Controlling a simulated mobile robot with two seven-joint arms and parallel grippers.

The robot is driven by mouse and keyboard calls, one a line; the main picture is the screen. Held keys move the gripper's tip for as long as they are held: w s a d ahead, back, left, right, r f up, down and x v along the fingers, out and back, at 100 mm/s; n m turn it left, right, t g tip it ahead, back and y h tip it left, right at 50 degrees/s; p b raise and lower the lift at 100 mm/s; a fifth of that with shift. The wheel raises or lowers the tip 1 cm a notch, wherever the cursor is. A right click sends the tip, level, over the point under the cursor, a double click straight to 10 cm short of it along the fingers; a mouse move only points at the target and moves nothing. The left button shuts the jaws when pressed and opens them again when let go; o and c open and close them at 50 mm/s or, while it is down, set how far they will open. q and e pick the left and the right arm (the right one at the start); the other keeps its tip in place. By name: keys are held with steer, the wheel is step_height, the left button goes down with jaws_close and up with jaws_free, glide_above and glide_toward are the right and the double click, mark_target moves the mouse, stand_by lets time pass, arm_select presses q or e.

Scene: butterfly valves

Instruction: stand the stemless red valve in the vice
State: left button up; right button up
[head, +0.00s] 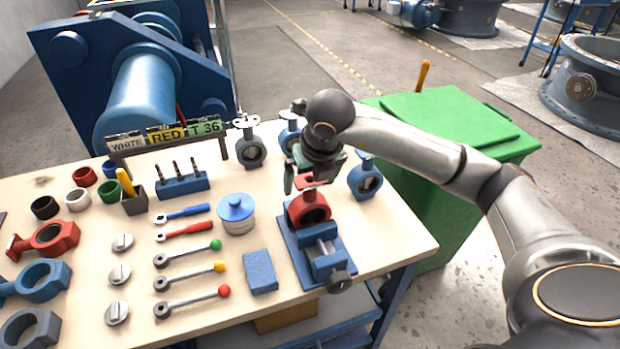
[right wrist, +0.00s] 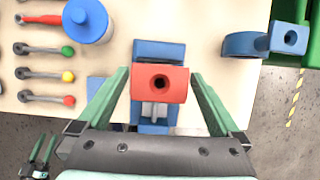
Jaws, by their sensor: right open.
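The red valve (head: 309,209) stands upright in the vice (head: 328,262), its ring facing the front of the bench. In the right wrist view its square top flange (right wrist: 172,84) shows a bare dark hole and no stem. My right gripper (head: 313,176) is over the valve, pointing down. In the right wrist view its green fingers are open, one on each side of the flange, with gaps to it. The vice (right wrist: 158,50) shows behind and below the flange. A small pair of green fingers at the lower left, apparently my left gripper (right wrist: 38,155), is away from the bench.
A blue valve (head: 366,178) stands close to the right of my right gripper, and others stand behind. A blue-lidded pot (head: 237,213) and a blue block (head: 259,272) are left of the vice. A green bin (head: 440,120) stands beyond the bench's right edge.

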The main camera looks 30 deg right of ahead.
steer(key=v, duration=1.2)
steer(key=shift+s+r+p, duration=0.15)
steer(key=shift+r+p, duration=0.15)
